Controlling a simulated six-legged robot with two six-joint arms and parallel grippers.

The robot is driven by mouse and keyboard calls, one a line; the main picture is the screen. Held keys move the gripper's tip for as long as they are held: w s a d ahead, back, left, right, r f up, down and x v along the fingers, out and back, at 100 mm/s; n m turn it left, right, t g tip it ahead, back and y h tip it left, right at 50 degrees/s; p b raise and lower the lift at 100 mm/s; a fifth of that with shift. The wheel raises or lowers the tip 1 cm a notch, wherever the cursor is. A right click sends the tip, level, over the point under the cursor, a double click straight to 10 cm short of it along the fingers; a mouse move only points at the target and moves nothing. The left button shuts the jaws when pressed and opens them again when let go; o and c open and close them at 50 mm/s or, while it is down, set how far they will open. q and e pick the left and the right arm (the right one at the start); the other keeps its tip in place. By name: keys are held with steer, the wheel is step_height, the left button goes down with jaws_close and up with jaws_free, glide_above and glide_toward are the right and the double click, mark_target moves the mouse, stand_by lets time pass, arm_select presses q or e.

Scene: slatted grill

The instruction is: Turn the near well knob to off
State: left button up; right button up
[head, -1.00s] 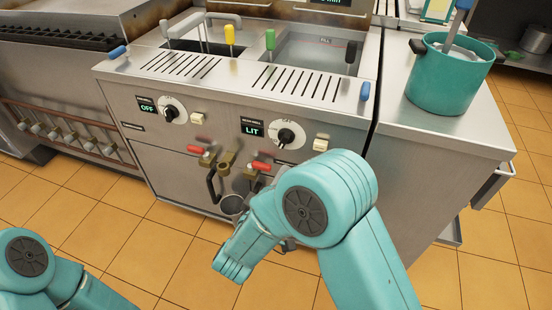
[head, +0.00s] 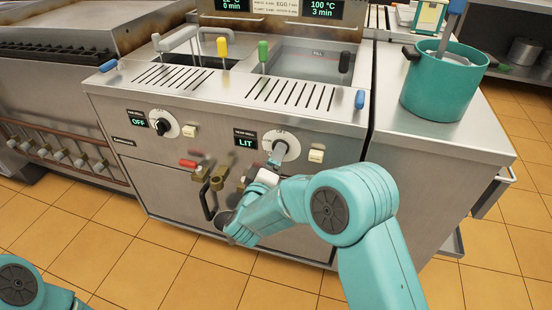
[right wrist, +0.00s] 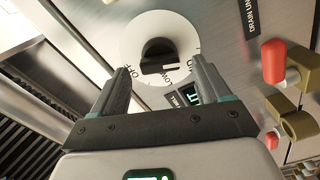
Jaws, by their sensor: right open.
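The near well knob is a black grip on a white round dial (head: 284,143) on the front panel; the display (head: 246,142) beside it reads LIT. The right wrist view shows the knob (right wrist: 158,55) with lettering around its dial, partly turned away from me. My right gripper (head: 276,158) is at this dial and partly covers it in the head view. In the right wrist view the gripper (right wrist: 160,68) is open, its two fingers on either side below the knob, with nothing between them. My left gripper is out of view.
The other dial (head: 163,125) to the left has a display (head: 138,121) reading OFF. Red-handled drain valves (head: 188,163) stick out below the dials. A white switch (head: 316,155) sits right of the near knob. A teal pot (head: 440,85) stands on the right counter.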

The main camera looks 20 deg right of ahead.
steer(key=shift+x, duration=0.95)
steer(key=c, duration=1.1)
steer(key=shift+o, duration=0.2)
